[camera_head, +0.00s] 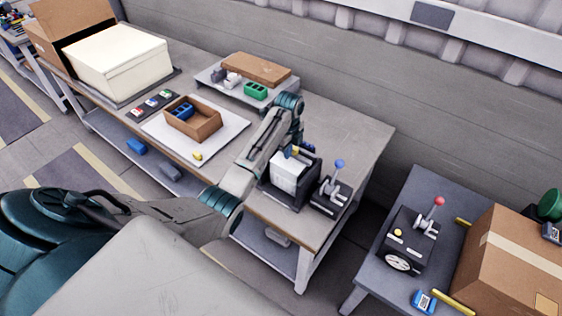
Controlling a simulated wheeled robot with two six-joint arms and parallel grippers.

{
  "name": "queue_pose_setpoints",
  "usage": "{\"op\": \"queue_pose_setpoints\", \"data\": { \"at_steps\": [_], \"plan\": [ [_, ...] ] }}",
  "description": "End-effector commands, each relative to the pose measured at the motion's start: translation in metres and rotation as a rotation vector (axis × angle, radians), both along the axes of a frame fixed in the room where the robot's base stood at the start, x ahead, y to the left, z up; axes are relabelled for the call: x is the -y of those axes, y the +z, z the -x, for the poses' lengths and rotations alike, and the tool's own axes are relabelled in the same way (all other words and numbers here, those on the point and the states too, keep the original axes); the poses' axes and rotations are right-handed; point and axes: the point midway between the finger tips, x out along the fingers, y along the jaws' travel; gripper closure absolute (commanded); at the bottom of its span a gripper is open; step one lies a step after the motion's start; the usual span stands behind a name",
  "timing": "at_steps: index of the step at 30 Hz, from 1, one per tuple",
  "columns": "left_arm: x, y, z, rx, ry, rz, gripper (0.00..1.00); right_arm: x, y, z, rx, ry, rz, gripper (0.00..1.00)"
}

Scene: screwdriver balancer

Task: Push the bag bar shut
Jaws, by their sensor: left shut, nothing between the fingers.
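A black holder (313,165) stands near the right end of the workbench, with a white bag (287,174) at its front. I take this for the bag station; its bar is too small and too covered by my arm to tell how far it stands open. My left arm reaches over the bench from the left and bends down behind the holder's top. My left gripper (296,149) is shut and empty at the holder's upper edge, by a small yellow and blue part. I cannot tell whether it touches. My right gripper is out of view.
A blue-knobbed lever device (333,187) stands close right of the holder. A brown tray (194,119) sits on a white mat (229,121) to the left. A raised shelf (212,74) is behind. A red-knobbed lever machine (411,235) stands on a separate right table.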

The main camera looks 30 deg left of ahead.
Motion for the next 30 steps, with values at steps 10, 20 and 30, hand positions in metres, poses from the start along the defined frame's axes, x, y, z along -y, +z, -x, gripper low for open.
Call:
{"op": "queue_pose_setpoints", "data": {
  "at_steps": [10,20,30],
  "plan": [
    [0.000,0.042,-0.001,0.003,0.000,-0.001,1.00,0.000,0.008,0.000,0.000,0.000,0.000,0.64],
    [0.000,0.065,0.000,0.002,0.000,0.001,1.00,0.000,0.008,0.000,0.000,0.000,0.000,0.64],
    [0.000,0.065,0.000,0.001,0.000,0.000,1.00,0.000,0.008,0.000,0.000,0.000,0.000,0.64]
  ]
}}
